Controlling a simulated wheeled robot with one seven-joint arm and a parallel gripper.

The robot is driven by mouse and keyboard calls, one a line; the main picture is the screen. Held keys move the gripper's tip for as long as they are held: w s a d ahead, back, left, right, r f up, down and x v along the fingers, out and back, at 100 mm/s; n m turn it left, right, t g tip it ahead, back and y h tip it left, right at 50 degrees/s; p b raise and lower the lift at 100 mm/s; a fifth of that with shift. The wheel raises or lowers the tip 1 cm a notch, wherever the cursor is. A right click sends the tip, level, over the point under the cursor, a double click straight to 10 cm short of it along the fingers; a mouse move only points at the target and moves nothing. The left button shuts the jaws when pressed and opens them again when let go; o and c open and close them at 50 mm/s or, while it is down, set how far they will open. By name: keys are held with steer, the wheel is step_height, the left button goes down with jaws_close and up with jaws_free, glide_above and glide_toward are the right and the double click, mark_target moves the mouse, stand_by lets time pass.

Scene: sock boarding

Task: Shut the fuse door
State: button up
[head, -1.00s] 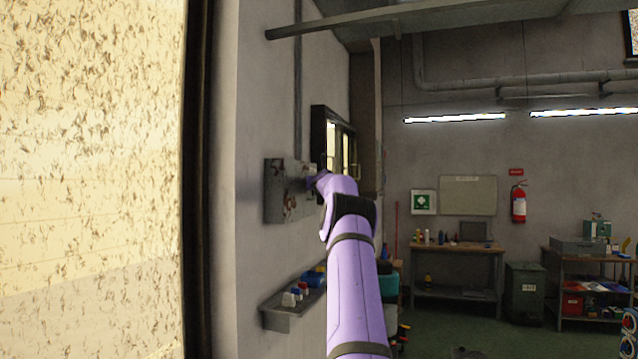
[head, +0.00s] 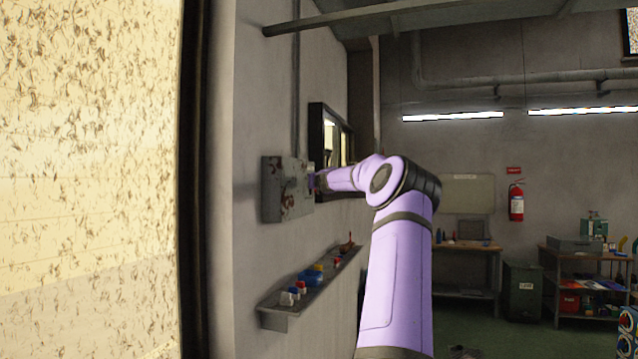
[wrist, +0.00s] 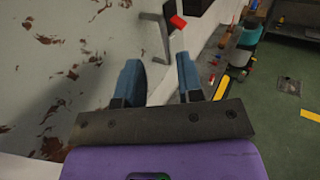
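The grey fuse box (head: 272,190) is mounted on the left wall in the head view, with brown rust patches on its face. In the wrist view a large grey rust-flecked panel (wrist: 60,75), which looks like the fuse door, fills the left side. I cannot tell from these views whether the door is fully closed. My gripper (wrist: 160,82) is open, with two blue fingers apart and nothing held between them. The left finger overlaps the panel's right part in the picture; contact cannot be told. In the head view my gripper is at the box's right side, small and partly hidden.
A grey lever with a red tip (wrist: 178,22) shows beyond my fingers. A wall shelf (head: 300,303) with small coloured items is below the box. A dark-framed window (head: 317,130) is just behind it. Workbenches (head: 465,248) stand far back; green floor lies between.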

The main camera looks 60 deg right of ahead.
steer(key=shift+v, duration=1.25)
